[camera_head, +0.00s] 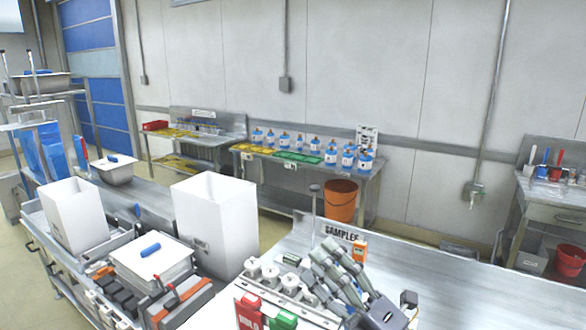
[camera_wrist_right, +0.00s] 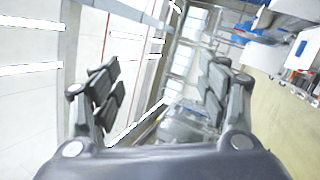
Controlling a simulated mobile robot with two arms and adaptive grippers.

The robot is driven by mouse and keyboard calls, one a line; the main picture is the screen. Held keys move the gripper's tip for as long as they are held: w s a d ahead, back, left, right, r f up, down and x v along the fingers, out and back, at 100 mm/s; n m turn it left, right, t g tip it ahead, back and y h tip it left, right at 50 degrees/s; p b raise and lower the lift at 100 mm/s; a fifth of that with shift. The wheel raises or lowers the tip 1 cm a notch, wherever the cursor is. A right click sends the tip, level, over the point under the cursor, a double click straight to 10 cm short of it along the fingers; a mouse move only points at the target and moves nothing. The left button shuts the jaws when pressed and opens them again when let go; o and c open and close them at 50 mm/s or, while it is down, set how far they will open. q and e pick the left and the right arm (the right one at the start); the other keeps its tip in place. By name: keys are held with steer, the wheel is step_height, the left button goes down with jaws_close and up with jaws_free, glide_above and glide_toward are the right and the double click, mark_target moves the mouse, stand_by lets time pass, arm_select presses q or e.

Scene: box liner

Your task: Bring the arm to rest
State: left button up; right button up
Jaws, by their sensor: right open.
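My right gripper (camera_head: 330,268) is in the lower middle of the head view, raised over the bench near the "SAMPLES" sign. In the right wrist view its two fingers (camera_wrist_right: 160,100) stand well apart with nothing between them. They point toward the wall and the far side of the room. My right arm comes in from the lower right of the head view. My left gripper does not show in the head view.
Two tall white boxes (camera_head: 213,226) (camera_head: 73,214) stand left of my right gripper. A "SAMPLES" sign (camera_head: 341,233), white-capped containers (camera_head: 270,275) and red and green holders (camera_head: 250,308) are close to it. The steel bench (camera_head: 470,290) on the right is clear.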

steer(key=w+d+f+m+t+h, duration=0.25)
steer(key=d+f+m+h, duration=0.85)
steer(key=m+h, duration=0.55)
steer(key=s+d+f+m+g+h, duration=0.1)
steer(key=s+d+f+m+g, duration=0.25)
steer(key=f, duration=0.25)
steer(key=s+d+f+m+g+h, duration=0.1)
steer(key=s+d+f+m+g, duration=0.15)
steer(key=s+f+m, duration=0.35)
steer(key=s+a+f+m+g+y, duration=0.1)
steer(key=s+f+g, duration=0.4)
steer(key=s, duration=0.5)
steer(key=s+a+f+m+g+y, duration=0.15)
steer(key=s+f+g, duration=0.25)
steer(key=s+f, duration=0.5)
step_height(320, 180, down, 31)
steer(key=s+b, duration=0.2)
steer(key=b, duration=0.4)
steer(key=s+d+f+g+b, duration=0.1)
steer(key=s+d+f+b, duration=0.1)
steer(key=s+f, duration=0.6)
steer(key=s+d+f+g+b, duration=0.1)
steer(key=s+d+f+b, duration=0.1)
steer(key=s+f, duration=0.6)
step_height(320, 180, down, 5)
steer(key=shift+s+f+h+b, duration=0.25)
steer(key=shift+h+b, duration=0.15)
steer(key=shift+b, duration=0.35)
steer(key=shift+n, duration=0.25)
